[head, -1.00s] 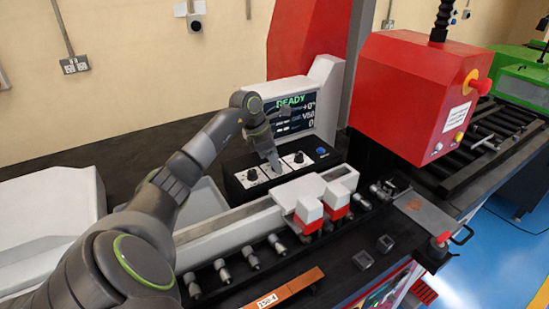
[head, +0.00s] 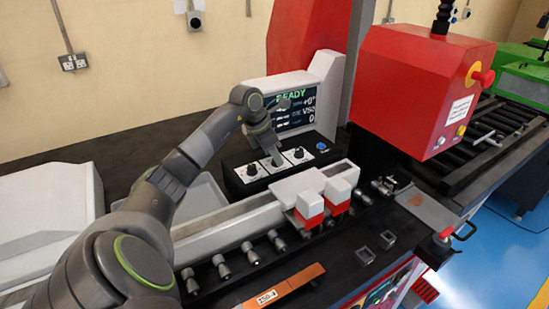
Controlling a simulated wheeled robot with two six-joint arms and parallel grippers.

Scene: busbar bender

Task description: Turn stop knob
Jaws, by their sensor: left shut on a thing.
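The black control box (head: 240,183) stands behind the white rail, below the screen. It carries white dial plates with black knobs. One knob (head: 251,170) shows at the left and another knob (head: 299,153) at the right. My left gripper (head: 275,160) points down at the middle plate between them. It is shut on the middle knob, which its fingers hide. The screen (head: 295,109) behind reads READY, with +0°, a line that looks like V50, and 0. The gripper's wrist covers the screen's left part. My right gripper is not in view.
A blue button (head: 322,146) sits at the box's right end. The white rail with red-and-white blocks (head: 309,207) lies in front. A red housing (head: 420,90) with a red stop button stands at the right. A copper-coloured bar (head: 285,287) lies at the front.

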